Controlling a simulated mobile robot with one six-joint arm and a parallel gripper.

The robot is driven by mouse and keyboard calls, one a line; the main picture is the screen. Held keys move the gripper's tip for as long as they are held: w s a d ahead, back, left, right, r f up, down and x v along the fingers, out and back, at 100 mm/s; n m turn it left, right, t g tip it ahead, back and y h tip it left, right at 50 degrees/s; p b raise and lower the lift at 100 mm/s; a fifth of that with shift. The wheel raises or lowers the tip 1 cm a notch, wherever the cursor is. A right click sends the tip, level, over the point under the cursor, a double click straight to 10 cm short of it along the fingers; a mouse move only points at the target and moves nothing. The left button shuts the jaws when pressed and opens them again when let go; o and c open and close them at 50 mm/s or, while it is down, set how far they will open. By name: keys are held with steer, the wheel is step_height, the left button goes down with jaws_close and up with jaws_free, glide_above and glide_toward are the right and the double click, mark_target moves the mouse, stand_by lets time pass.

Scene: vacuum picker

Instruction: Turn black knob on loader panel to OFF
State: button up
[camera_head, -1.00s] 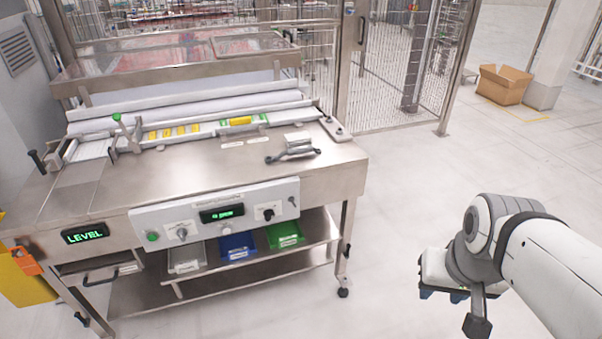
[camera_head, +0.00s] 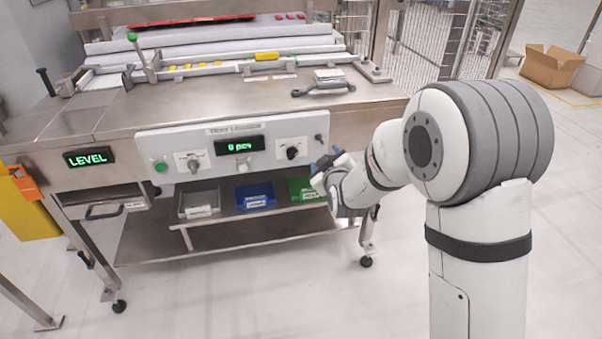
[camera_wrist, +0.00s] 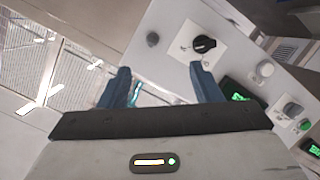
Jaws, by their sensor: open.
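The loader panel (camera_head: 270,150) is a light grey box on the front of the steel table. The black knob (camera_head: 292,152) sits on a white plate near the panel's right end. In the wrist view the black knob (camera_wrist: 204,44) is above and beyond the right fingertip, with a light pointer mark on it. My gripper (camera_head: 329,169) is just right of and below the knob in the head view. In the wrist view my gripper (camera_wrist: 160,85) has its two blue fingers apart with nothing between them. The fingers are apart from the knob. The plate's lettering is too small to read.
The panel also carries a grey knob (camera_head: 193,165), a green button (camera_head: 160,166) and a green-lit display (camera_head: 240,145). Grey, blue (camera_head: 255,195) and green bins stand on the shelf below. A mesh fence (camera_head: 440,40) stands behind at the right.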

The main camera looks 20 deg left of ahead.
mark_target(294, 156)
steer(key=a+f+n+t+y+b, duration=0.2)
steer(key=a+f+n+b, duration=0.1)
steer(key=a+f, duration=0.4)
steer(key=x, duration=0.7)
steer(key=shift+a+r, duration=0.2)
steer(key=shift+a, duration=0.1)
